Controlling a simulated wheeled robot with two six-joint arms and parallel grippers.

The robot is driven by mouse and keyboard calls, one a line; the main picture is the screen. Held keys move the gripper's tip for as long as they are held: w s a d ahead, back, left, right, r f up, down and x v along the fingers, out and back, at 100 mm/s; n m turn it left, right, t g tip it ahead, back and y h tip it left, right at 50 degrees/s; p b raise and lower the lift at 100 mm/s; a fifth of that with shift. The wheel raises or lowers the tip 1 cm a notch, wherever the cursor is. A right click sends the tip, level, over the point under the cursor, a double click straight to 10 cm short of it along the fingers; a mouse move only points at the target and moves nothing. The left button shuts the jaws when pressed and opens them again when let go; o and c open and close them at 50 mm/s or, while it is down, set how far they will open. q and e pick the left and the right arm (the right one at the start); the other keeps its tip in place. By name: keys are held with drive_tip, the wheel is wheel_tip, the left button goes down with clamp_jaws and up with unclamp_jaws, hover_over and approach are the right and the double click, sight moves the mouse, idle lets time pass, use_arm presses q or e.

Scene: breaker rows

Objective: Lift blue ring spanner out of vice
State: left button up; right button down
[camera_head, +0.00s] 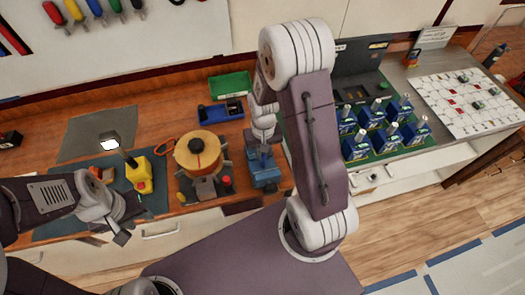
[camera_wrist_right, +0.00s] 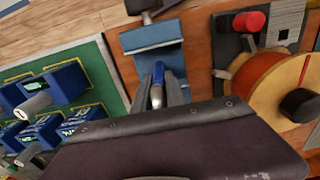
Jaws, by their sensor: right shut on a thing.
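The blue vice (camera_head: 266,177) stands near the front edge of the wooden bench. My right gripper (camera_head: 262,148) points down over it. In the right wrist view the vice (camera_wrist_right: 152,40) lies just beyond my right gripper (camera_wrist_right: 158,88), which is shut on the narrow blue ring spanner (camera_wrist_right: 158,72). Only a short part of the spanner shows between the fingers; its ring is not visible. I cannot tell whether it is still between the vice jaws. My left gripper (camera_head: 130,224) is at the left front of the bench, its fingers apart and empty.
A reel with an orange top (camera_head: 198,152) stands left of the vice, with a yellow tool (camera_head: 139,174) further left. A green tray (camera_head: 230,86) lies behind. Right of the vice is a green board with several blue breakers (camera_head: 371,117). My right arm covers part of the bench.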

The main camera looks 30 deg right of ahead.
drive_tip(key=shift+r, duration=0.1)
drive_tip(key=shift+r+p, duration=3.55)
drive_tip(key=shift+r, duration=0.15)
drive_tip(key=shift+a, duration=0.1)
